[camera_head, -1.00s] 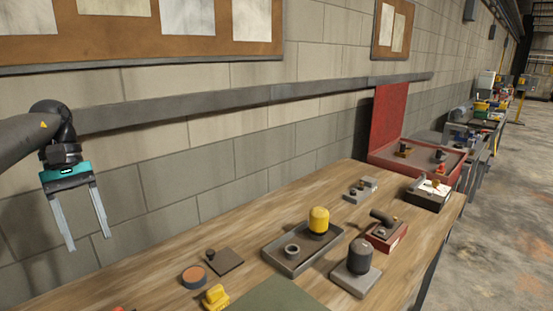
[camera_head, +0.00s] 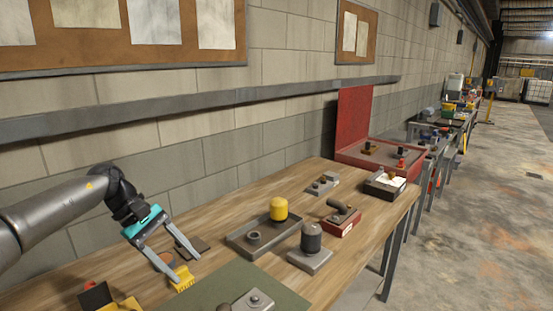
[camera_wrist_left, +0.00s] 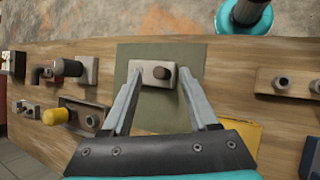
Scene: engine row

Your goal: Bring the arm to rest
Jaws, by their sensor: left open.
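My left gripper (camera_head: 191,269) is open and comes in from the left over the near part of the workbench (camera_head: 220,207). Its fingers are spread and tilted down to the right. In the head view the tips overlap a yellow block (camera_head: 183,279); contact cannot be told. In the left wrist view the open fingers (camera_wrist_left: 161,84) are empty and point toward a grey block with a dark knob (camera_wrist_left: 153,73) on the green mat (camera_wrist_left: 190,52). That block also shows at the bottom of the head view (camera_head: 254,301). My right gripper is not recognisable in either view.
A grey tray (camera_head: 239,243) holds a yellow-topped part (camera_head: 279,209) and a ring. A dark cylinder on a base (camera_head: 311,239) stands beside it. Red boxes and small parts sit farther back. The block wall runs along the left; open floor (camera_head: 480,240) lies right.

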